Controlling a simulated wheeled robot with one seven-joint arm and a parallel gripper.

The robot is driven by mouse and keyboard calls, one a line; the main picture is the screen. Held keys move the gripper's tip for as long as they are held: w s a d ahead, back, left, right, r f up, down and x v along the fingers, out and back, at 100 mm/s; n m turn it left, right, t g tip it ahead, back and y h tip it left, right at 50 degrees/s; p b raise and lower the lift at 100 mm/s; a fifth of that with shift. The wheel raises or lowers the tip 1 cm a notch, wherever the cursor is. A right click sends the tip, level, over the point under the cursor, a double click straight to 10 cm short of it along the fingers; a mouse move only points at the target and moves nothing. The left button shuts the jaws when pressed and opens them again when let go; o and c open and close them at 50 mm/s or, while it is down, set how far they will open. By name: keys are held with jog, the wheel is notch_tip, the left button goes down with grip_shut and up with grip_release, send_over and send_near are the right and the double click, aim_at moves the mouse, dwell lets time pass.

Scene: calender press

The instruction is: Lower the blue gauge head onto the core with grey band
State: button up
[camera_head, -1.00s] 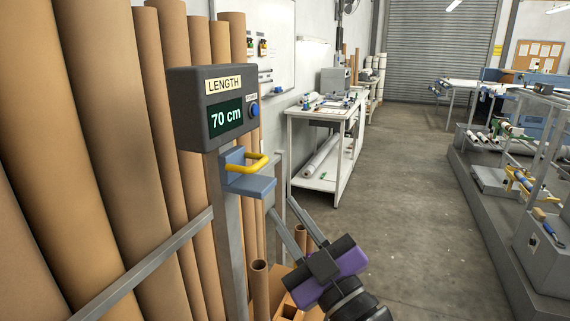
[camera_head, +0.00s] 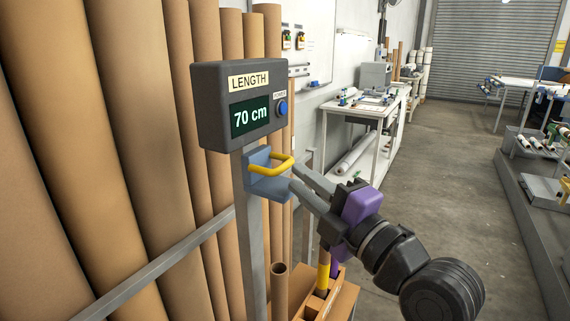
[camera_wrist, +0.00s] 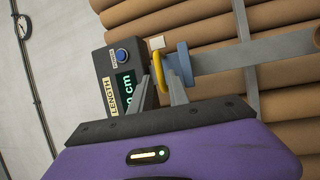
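The blue gauge head (camera_head: 268,182) with its yellow handle (camera_head: 272,166) sits on the grey upright post, below the dark length display (camera_head: 243,104) that reads 70 cm. My gripper (camera_head: 298,178) is open at the right of the handle, its fingers pointing at it. In the wrist view the yellow handle (camera_wrist: 158,72) shows between the tips of the two spread fingers (camera_wrist: 160,90); contact cannot be told. Below, a crate (camera_head: 345,300) holds cores, one with a yellow band (camera_head: 323,278) and one with purple. I cannot make out a grey band.
Tall brown tubes (camera_head: 140,120) lean along the left behind a grey rail (camera_head: 160,268). A white workbench (camera_head: 365,112) stands behind, to the right. Open floor (camera_head: 440,180) lies to the right, with a machine platform (camera_head: 535,210) at the far right.

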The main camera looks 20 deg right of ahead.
aim_at(286, 168)
jog(key=p+x, duration=0.1)
jog(key=x, duration=0.5)
jog(key=shift+s+a, duration=0.1)
jog(key=shift+c, duration=0.2)
grip_shut()
dwell(1.1)
